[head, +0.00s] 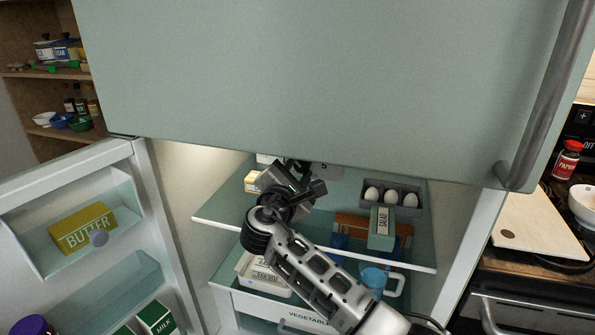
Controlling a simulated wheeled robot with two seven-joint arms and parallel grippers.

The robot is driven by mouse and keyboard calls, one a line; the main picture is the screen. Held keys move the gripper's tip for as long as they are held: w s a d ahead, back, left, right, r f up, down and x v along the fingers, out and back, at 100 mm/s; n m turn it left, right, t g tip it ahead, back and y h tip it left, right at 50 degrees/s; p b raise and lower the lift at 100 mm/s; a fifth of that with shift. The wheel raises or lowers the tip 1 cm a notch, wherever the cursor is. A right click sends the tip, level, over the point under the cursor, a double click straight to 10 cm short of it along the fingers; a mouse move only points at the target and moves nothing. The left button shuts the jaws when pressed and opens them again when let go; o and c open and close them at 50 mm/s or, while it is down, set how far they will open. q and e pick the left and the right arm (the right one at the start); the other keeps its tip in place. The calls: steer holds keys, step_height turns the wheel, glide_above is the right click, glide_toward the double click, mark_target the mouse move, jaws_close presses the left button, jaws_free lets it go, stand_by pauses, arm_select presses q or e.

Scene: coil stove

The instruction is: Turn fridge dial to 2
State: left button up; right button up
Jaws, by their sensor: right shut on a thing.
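The fridge stands open below a pale green upper door. A pale housing (328,172) shows at the top of the fridge compartment, just under the upper door's lower edge. My right gripper (304,168) reaches up to this housing from below, shut at the spot where the dial appears to be. The dial itself is hidden behind the fingers and the door edge, so its number cannot be read. My left gripper is not in view.
A glass shelf (215,212) holds an egg tray (405,205) and a salad box (381,230) right of my arm. The open lower door (20,196) at left carries butter (84,228). A long handle (545,95) runs down the upper door's right side.

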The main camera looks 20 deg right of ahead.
stand_by(0.3)
steer(key=o, duration=1)
steer(key=shift+c, duration=0.2)
steer(key=b+v, duration=0.2)
steer(key=v, duration=1.4)
